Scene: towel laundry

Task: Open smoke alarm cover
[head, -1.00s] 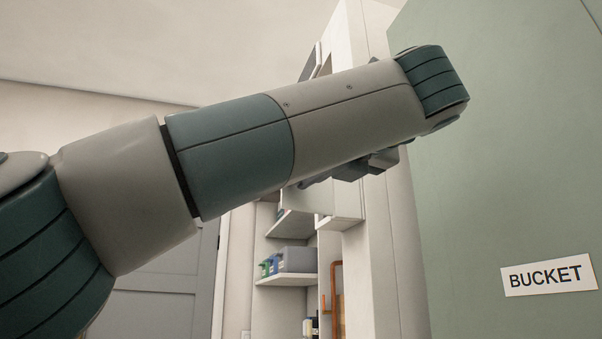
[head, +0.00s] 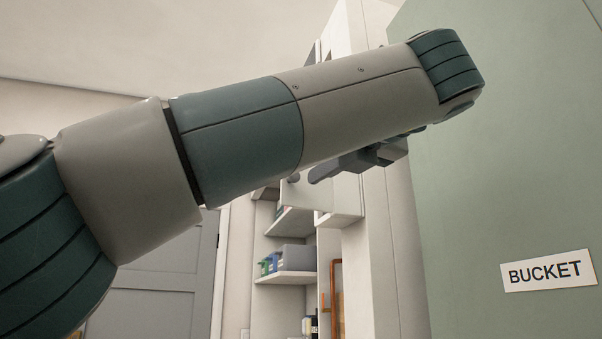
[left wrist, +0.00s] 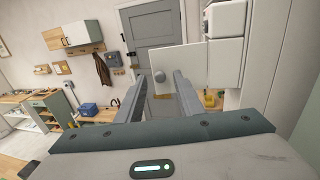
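A white panel with a round grey knob shows in the left wrist view (left wrist: 207,66); I take it for the smoke alarm cover, though no label is readable. It stands out from a white cabinet-like frame. Its knob (left wrist: 160,76) appears between my left fingertips, with space on both sides. In the head view the panel (head: 346,197) and knob (head: 293,179) are partly hidden under my left arm. My left gripper (head: 314,174) is open, pointing left, its fingers just right of the knob. Its spread fingers show in the left wrist view (left wrist: 161,77). My right gripper is out of view.
A green wall panel with a BUCKET label (head: 548,271) stands at the right. Shelves (head: 286,277) with small items lie below the white panel. A grey door (left wrist: 152,40) is behind, and a workbench area with a blue box (left wrist: 88,109) is at the left.

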